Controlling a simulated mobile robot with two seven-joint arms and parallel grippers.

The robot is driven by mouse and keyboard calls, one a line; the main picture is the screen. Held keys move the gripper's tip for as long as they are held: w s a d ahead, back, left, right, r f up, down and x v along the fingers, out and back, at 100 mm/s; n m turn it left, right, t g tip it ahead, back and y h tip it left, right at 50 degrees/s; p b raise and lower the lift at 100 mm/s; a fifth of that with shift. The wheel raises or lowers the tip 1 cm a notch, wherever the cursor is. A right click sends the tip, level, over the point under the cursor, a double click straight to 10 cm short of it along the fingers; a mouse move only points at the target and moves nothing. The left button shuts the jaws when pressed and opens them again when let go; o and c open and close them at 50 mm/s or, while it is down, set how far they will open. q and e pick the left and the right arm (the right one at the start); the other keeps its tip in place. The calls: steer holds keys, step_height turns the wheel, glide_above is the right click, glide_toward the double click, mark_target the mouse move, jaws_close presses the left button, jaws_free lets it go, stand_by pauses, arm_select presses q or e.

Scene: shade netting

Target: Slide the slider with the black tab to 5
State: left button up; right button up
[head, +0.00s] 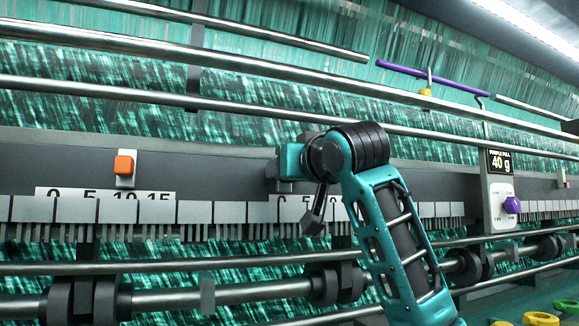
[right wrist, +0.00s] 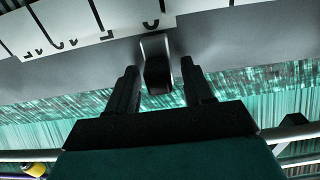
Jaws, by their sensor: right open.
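In the right wrist view the black tab (right wrist: 156,72) stands out from the grey panel. My right gripper (right wrist: 160,68) is open, with one finger on each side of the tab and a visible gap to each. The tab's scale (right wrist: 85,25) shows upside down at the upper left, beside the tab. In the head view my right gripper (head: 272,172) is at the panel, mostly hidden by its own arm, and I cannot make out the black tab there. My left gripper is not in view.
Left of it, an orange-tab slider (head: 124,166) sits above another scale (head: 105,194) marked 0 to 15. Long metal rails (head: 150,100) run above and a roller shaft (head: 240,292) below. A white box with a purple knob (head: 511,205) is at the right.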

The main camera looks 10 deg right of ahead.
jaws_close()
stand_by(0.6)
